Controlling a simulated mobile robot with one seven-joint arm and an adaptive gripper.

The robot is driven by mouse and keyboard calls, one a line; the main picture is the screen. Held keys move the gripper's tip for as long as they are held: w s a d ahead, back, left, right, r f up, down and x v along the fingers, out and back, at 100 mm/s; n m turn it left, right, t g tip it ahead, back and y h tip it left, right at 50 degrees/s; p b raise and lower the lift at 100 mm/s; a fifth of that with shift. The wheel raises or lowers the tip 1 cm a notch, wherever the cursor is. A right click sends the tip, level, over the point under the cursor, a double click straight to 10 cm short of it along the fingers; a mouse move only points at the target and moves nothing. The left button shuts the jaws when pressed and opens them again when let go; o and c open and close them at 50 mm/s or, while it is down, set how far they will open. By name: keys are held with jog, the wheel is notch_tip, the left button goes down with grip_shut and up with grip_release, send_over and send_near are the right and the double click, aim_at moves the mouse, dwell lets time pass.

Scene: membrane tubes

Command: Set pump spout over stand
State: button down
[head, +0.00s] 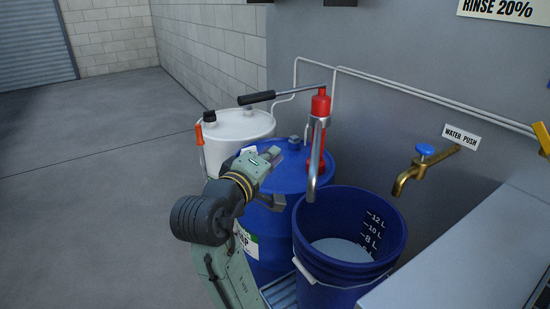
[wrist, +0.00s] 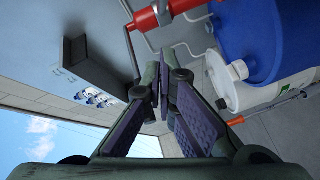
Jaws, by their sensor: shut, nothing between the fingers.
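The red hand pump (head: 321,105) stands on top of the blue drum (head: 283,176), with a black lever handle (head: 257,97) reaching left. Its silver spout (head: 317,160) bends down, and its lower end shows at the near left rim area of the blue bucket (head: 318,277). A slatted stand (head: 281,294) shows partly at the bucket's lower left; the bucket hides the rest. My gripper (head: 272,156) is left of the spout, in front of the drum, apart from the spout. In the wrist view my gripper (wrist: 158,72) has its fingers together and empty, with the red pump (wrist: 152,17) beyond.
A white drum (head: 234,132) stands behind the blue drum. A brass tap (head: 410,176) with a blue knob sticks out from the wall right of the bucket. A grey counter (head: 460,265) fills the lower right. The floor at left is clear.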

aim_at(315, 156)
jog(key=w+d+f+p, duration=0.1)
jog(key=w+d+f, duration=0.1)
jog(key=w+d, duration=0.4)
jog(key=shift+w+f, duration=0.15)
jog(key=shift+p, duration=0.3)
